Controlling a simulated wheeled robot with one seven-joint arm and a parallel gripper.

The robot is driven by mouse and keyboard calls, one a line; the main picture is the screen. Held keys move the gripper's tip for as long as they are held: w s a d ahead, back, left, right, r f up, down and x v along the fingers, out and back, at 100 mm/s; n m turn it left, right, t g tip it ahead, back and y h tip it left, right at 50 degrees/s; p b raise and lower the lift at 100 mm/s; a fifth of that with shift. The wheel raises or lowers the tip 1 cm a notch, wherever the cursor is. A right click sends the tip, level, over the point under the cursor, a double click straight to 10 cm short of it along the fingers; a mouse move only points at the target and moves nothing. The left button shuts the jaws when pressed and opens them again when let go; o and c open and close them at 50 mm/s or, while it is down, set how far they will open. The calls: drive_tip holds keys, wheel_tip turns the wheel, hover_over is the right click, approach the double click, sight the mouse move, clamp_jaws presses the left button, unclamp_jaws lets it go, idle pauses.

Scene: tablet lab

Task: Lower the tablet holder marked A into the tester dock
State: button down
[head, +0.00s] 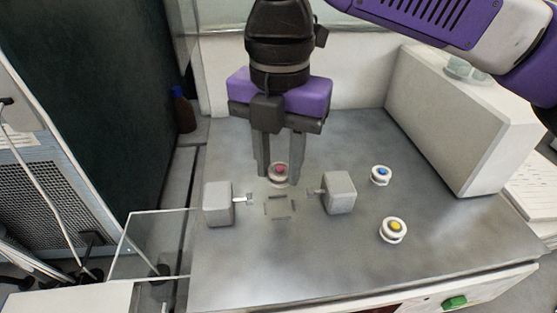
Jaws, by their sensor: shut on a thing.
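My gripper (279,174) points straight down and is shut on a small white round holder with a red top (279,171). The holder sits between the two fingers, behind and a little above the dock in the picture. I cannot make out a letter on it. The tester dock (279,207) is the marked square spot on the grey table between two light grey blocks, the left block (217,204) and the right block (339,193), each with a small jaw facing inward. The dock spot looks empty. I cannot tell the exact height of the holder above the table.
A white holder with a blue top (381,175) and one with a yellow top (393,229) stand on the table (300,265) right of the dock. A large white box (465,120) fills the right back. A clear panel (150,245) stands at the left edge.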

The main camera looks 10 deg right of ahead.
drive_tip(key=b, duration=0.6)
hover_over(279, 209)
drive_tip(key=shift+f, duration=2.7)
drive_tip(key=shift+p, duration=0.55)
drive_tip(key=shift+p, duration=0.6)
drive_tip(key=shift+f+p, duration=0.65)
drive_tip(key=shift+p, duration=0.3)
drive_tip(key=c, duration=0.9)
unclamp_jaws()
drive_tip(key=shift+c, duration=0.2)
drive_tip(key=shift+r, duration=0.15)
wheel_tip(279, 209, up, 8)
drive_tip(key=shift+f+b, duration=0.25)
drive_tip(key=shift+b, duration=0.05)
